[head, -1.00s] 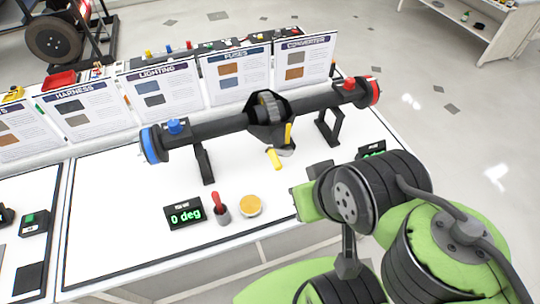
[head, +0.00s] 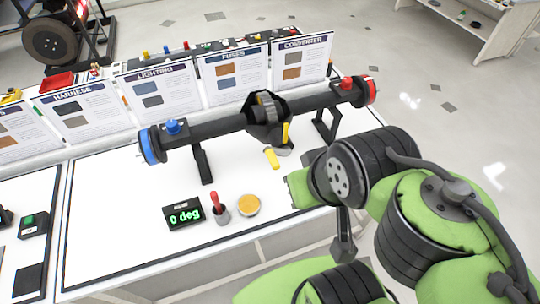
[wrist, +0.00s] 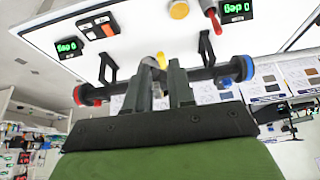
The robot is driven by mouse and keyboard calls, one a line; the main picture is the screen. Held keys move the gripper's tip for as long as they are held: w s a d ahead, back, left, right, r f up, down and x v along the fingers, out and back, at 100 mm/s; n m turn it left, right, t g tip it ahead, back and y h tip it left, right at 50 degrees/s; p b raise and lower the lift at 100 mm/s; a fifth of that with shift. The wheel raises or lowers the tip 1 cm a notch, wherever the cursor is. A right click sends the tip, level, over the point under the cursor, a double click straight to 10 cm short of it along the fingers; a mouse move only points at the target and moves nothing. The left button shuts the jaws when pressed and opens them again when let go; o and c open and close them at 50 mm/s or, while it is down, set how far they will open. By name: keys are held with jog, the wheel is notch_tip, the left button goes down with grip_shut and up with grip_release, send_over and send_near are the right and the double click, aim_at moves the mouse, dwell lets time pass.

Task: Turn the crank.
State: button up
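The crank is on the middle housing of a dark axle (head: 215,130). Its yellow handle (head: 271,158) points down toward the table in the head view. The handle also shows in the wrist view (wrist: 160,60), in the gap between my fingertips. My gripper (wrist: 162,68) is open, its two dark fingers apart. I cannot tell whether the handle is inside the fingers or beyond them. In the head view my arm hides the fingers. A display (head: 184,214) at the table's front reads 0 deg.
The axle rests on black stands (head: 202,162) with a blue left end (head: 150,146) and a red right end (head: 371,90). A red-handled lever (head: 219,207) and a yellow disc (head: 248,205) stand near the front edge. Upright cards line the back.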

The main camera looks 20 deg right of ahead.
jog(key=o, duration=0.4)
jog(key=w+r, duration=0.1)
jog(key=w, duration=0.1)
jog(key=w+r+g+p, duration=0.1)
jog(key=w, duration=0.1)
jog(key=w+r+g+p, duration=0.1)
jog(key=w, duration=0.2)
jog(key=shift+r, duration=0.3)
jog(key=g+p, duration=0.3)
jog(key=p, duration=0.1)
send_over(273, 157)
notch_tip(273, 157, down, 3)
notch_tip(273, 157, down, 16)
jog(key=b, duration=0.3)
jog(key=shift+r+b, duration=0.25)
jog(key=shift+b, duration=0.05)
jog(key=shift+r, duration=0.1)
grip_shut()
